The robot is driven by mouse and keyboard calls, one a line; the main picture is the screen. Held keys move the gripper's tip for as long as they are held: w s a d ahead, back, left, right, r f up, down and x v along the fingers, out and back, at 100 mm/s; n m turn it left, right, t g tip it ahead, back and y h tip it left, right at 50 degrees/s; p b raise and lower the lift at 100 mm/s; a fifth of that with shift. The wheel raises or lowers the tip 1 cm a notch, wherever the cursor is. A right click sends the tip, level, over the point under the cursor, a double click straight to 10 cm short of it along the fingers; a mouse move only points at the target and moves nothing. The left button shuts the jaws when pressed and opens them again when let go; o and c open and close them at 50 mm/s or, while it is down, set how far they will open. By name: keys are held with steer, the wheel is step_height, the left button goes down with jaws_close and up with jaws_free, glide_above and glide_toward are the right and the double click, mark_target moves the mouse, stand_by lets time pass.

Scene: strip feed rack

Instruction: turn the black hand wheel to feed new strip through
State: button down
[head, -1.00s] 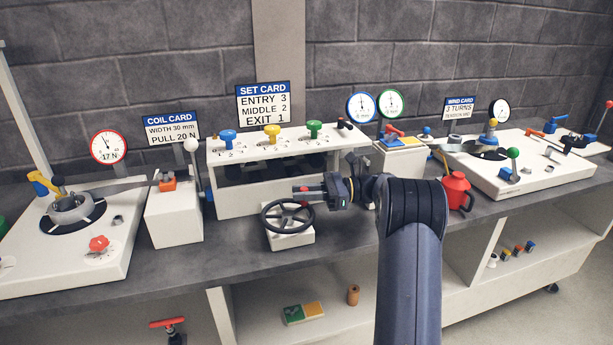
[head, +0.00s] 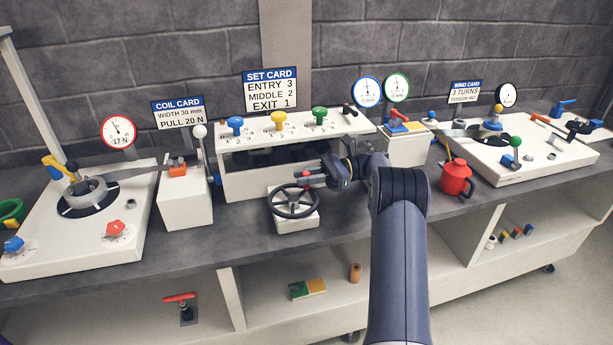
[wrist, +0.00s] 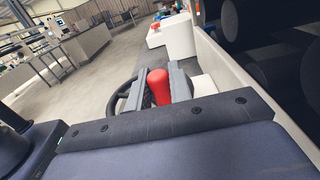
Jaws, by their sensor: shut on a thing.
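The black hand wheel (head: 274,204) stands on a small white block (head: 297,225) at the front of the white rack with the knobs. It also shows in the wrist view (wrist: 118,101), behind the jaws. My gripper (head: 306,178) is at the far right side of the wheel's rim. In the wrist view my gripper (wrist: 158,88) has its two jaws either side of a red handle (wrist: 158,86), shut on it. The handle's lower end and its joint to the wheel are hidden by the gripper.
The white rack (head: 240,185) stands right behind the wheel, with blue, yellow and green knobs on top. A red can (head: 456,178) stands to the right. Bare bench lies in front.

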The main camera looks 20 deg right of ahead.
steer(key=c, duration=1.3)
jaws_free()
steer(key=shift+c, duration=0.2)
steer(key=shift+f+t+b, duration=0.1)
steer(key=shift+t+b, duration=0.3)
steer(key=shift+b, duration=0.15)
